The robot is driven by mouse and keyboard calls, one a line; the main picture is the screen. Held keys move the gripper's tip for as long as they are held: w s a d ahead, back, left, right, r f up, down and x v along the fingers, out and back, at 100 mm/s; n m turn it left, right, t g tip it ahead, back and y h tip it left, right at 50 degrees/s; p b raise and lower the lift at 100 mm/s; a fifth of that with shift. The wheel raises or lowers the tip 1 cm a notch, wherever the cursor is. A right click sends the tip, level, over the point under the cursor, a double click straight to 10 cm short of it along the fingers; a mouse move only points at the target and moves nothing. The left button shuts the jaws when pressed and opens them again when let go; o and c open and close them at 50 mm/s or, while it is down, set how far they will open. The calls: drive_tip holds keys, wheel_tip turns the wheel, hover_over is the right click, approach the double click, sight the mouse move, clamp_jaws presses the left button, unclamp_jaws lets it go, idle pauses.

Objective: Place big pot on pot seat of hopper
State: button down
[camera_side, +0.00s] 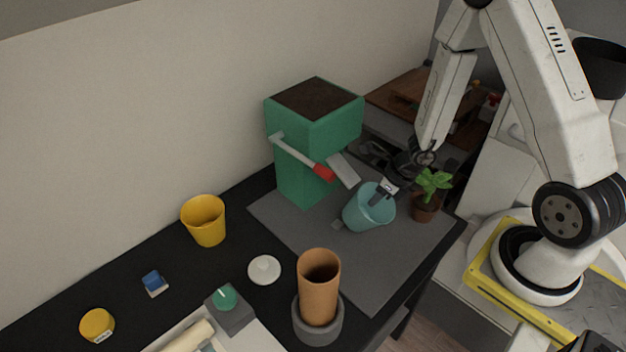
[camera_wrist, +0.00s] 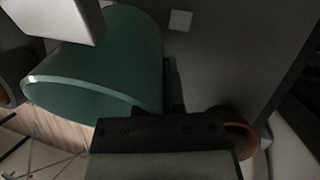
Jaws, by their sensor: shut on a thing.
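A teal pot (camera_side: 362,212), which may be the big pot, is tilted in my gripper (camera_side: 384,194), its open mouth facing up and to the right. My gripper is shut on its rim side. In the wrist view the pot (camera_wrist: 110,55) fills the upper left, beside the dark jaw. The green hopper (camera_side: 298,175) stands behind, with soil on top, a red-handled lever (camera_side: 305,158) and a grey chute plate (camera_side: 343,169) close above the pot.
A potted plant (camera_side: 427,206) stands close right of my gripper. A tall terracotta pot (camera_side: 318,290) stands in a grey round holder (camera_side: 318,328) in front. A yellow pot (camera_side: 205,222) and white lid (camera_side: 264,269) are at left. The grey mat (camera_side: 385,262) has bare room in front.

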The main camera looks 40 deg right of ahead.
drive_tip(key=shift+f, duration=0.4)
drive_tip(key=c, duration=0.7)
unclamp_jaws()
drive_tip(key=shift+r, duration=0.15)
drive_tip(key=v, duration=1.1)
drive_tip(key=shift+r, duration=0.35)
drive_tip(key=shift+s+d, duration=0.1)
drive_tip(key=shift+s, duration=0.05)
